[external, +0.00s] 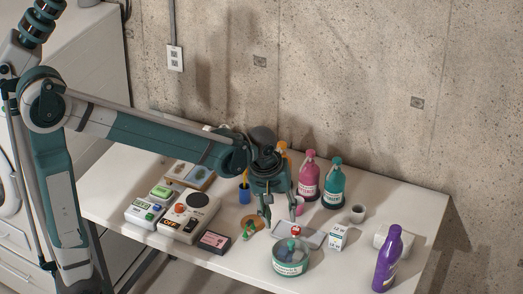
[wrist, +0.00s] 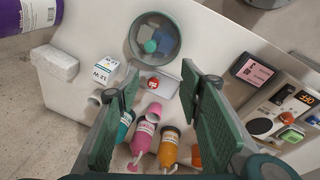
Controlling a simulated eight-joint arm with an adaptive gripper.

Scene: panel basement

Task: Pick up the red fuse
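The red fuse (external: 296,231) is a small red piece with a white mark on top. It stands by the grey tray (external: 309,238), behind the green round tin (external: 290,262). In the wrist view the fuse (wrist: 153,84) shows between my fingers, nearer the left one, beside the grey tray (wrist: 166,76). My gripper (external: 280,213) is open and empty above the table, close to the fuse and slightly left of it in the external view. Its two green pads (wrist: 166,90) stand wide apart in the wrist view. I see no contact with the fuse.
Pink (external: 309,176) and teal (external: 334,183) bottles stand behind. A white carton (external: 338,237), a small grey cup (external: 357,213) and a purple bottle (external: 387,260) stand to the right. A pink-faced box (external: 214,241) and control panels (external: 189,217) lie left. The table's right rear is clear.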

